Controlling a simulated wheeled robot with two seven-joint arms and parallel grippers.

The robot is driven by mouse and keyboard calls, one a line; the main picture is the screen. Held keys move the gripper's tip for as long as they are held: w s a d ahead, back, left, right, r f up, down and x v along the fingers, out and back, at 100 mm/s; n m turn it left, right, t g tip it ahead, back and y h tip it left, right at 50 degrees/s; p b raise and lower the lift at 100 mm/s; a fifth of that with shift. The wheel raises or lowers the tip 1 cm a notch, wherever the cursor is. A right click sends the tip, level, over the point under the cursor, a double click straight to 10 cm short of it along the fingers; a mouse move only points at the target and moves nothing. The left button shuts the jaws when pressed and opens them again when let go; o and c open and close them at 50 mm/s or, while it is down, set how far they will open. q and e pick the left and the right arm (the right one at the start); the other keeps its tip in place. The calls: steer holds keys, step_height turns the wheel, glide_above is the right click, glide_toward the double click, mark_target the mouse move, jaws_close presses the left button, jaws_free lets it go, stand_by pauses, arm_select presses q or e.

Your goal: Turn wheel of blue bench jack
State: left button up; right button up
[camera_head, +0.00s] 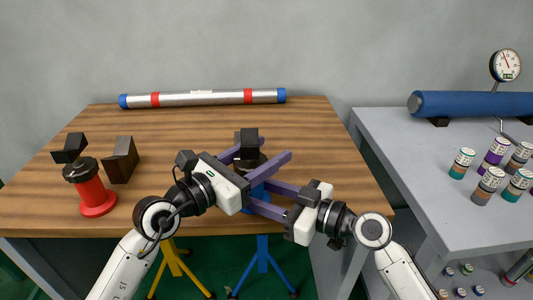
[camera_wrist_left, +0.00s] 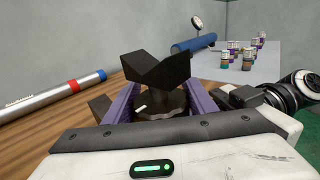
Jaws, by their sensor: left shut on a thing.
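The blue bench jack stands near the table's front edge, with its black V-shaped head (camera_head: 249,142) on top. Its blue body (camera_head: 258,190) is partly hidden by my grippers. The dark round wheel (camera_wrist_left: 160,106), with a white mark, sits under the head in the left wrist view. My left gripper (camera_head: 275,148) is shut on the wheel, with a purple finger on each side of it. My right gripper (camera_head: 259,192) comes in lower from the right, with its purple fingers around the blue body. I cannot tell whether they press on it.
A red jack (camera_head: 94,190) with a black head and a black V-block (camera_head: 121,160) stand at the table's left. A silver pipe (camera_head: 203,98) with red bands lies at the back. A grey bench (camera_head: 430,185) at the right bears a blue cylinder (camera_head: 475,104) and several small containers.

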mark_target(240, 170)
arm_select(q)
steer(key=shift+w+a+f+n+t+y, duration=0.1)
steer(key=shift+f+n+t+y, duration=0.05)
steer(key=shift+n+t+y, duration=0.4)
steer(key=o, duration=1.1)
steer(key=shift+c, duration=0.2)
steer(key=v, duration=1.1)
steer(key=shift+s+a, duration=0.25)
steer(key=shift+s, duration=0.05)
steer(key=shift+s+a, duration=0.1)
steer(key=shift+s, duration=0.05)
